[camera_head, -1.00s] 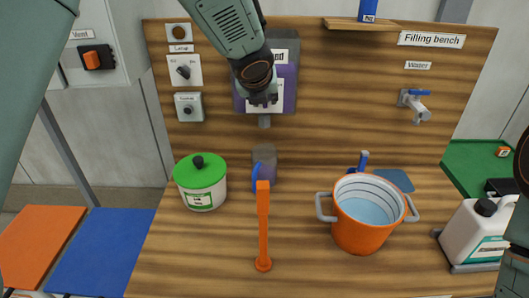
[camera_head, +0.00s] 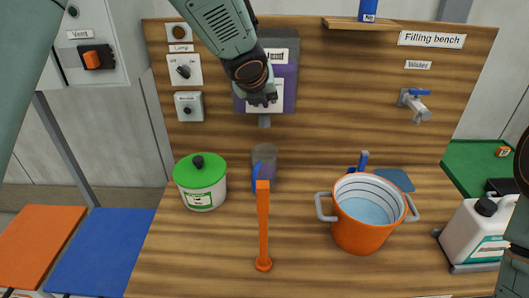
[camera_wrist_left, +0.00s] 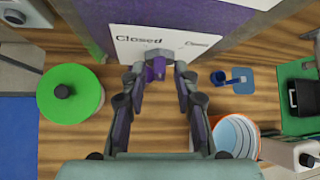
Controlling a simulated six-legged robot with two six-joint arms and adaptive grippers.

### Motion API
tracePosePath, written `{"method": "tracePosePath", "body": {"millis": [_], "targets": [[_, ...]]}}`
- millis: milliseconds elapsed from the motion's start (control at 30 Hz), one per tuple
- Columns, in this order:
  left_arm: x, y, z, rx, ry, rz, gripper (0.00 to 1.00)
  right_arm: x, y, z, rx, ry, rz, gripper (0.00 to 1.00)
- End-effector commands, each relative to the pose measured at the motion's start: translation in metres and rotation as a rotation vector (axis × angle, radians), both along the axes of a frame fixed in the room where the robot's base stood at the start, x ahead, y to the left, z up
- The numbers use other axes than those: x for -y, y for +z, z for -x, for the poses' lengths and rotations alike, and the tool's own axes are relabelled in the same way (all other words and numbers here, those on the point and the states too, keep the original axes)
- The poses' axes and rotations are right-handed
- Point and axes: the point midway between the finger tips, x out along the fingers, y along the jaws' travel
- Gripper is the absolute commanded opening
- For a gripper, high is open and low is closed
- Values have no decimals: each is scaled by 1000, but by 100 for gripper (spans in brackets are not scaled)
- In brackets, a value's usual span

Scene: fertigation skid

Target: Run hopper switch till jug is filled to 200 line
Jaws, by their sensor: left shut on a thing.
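The purple hopper (camera_head: 291,74) hangs on the wooden back board, with a short grey spout (camera_head: 264,122) below it. My left gripper (camera_head: 263,100) is at its front. In the left wrist view the fingertips (camera_wrist_left: 158,74) are shut on a small purple switch (camera_wrist_left: 157,66), in front of a white label reading "Closed". The fingers hide the switch in the head view. A grey see-through jug (camera_head: 265,155) with a blue handle stands below the spout, partly behind an orange lever. Its lines and fill level cannot be read. My right gripper is not in view.
A green-lidded pot (camera_head: 200,182) stands left of the jug, and an orange bucket (camera_head: 360,233) right of it. A water tap (camera_head: 416,104) and wall switches (camera_head: 184,70) are on the board. A white canister (camera_head: 474,232) is far right.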

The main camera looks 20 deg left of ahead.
Motion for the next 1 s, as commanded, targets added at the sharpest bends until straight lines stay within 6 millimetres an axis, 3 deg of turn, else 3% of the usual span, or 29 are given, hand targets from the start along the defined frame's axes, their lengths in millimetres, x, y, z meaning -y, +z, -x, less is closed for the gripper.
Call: {"method": "tracePosePath", "body": {"millis": [233,633,767,800,1000], "targets": [[-5,-9,3,72,6,288,0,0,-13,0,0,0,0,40],[-5,-7,4,91,3,350,0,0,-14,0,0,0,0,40],[-7,-11,4,125,6,472,0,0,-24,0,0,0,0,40],[-6,-10,4,130,3,482,32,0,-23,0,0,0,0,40],[-6,-6,3,132,1,475,49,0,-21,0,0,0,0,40]]}}
